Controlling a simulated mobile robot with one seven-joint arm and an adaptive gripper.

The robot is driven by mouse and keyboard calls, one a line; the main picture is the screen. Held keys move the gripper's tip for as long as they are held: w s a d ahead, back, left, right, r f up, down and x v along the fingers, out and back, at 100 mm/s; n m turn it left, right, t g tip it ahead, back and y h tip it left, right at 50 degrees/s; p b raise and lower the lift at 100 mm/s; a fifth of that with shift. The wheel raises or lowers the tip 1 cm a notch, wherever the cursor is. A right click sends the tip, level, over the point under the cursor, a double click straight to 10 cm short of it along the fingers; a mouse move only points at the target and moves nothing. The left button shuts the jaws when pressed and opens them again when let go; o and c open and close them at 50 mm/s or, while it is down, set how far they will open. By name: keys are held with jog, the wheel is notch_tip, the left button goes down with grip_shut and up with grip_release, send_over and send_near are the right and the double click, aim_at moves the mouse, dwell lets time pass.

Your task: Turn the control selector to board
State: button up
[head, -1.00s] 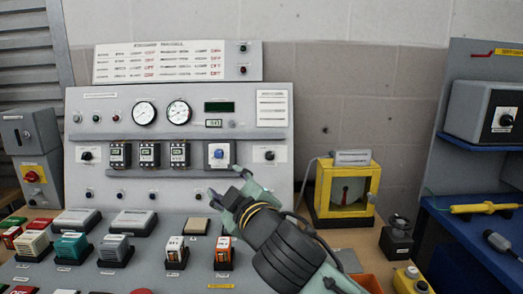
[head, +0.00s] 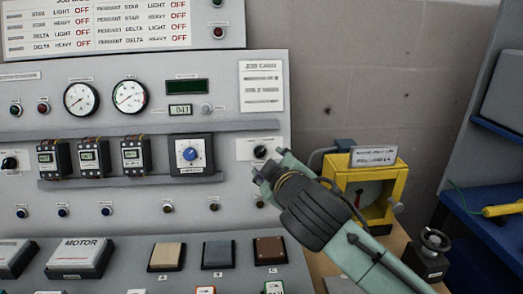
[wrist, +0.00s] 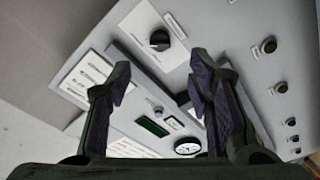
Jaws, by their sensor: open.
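A black rotary selector knob (head: 260,152) sits on a white plate at the right edge of the grey panel (head: 228,75). In the wrist view the black knob (wrist: 160,40) lies beyond my fingertips, between their lines. Its label and pointer are too small to read. My gripper (head: 270,170) is open and empty, just below and in front of this knob. In the wrist view its two fingers (wrist: 165,80) are spread apart, with no visible contact. Another black knob (head: 9,163) is at the panel's left edge; I cannot tell from the labels which one is the control selector.
A blue knob (head: 190,154) on a dark-framed module and several breakers (head: 135,157) stand left of my gripper. A ledge (head: 110,181) runs below them. A yellow-framed meter (head: 395,205) stands close to my arm on the right. Boxes, including one marked MOTOR (head: 82,255), lie below.

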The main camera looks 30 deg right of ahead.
aim_at(262, 154)
jog(key=p+x, duration=0.2)
jog(key=x, duration=0.7)
jog(key=shift+w+p, duration=0.3)
jog(key=shift+w, duration=0.05)
jog(key=shift+c, duration=0.6)
grip_shut()
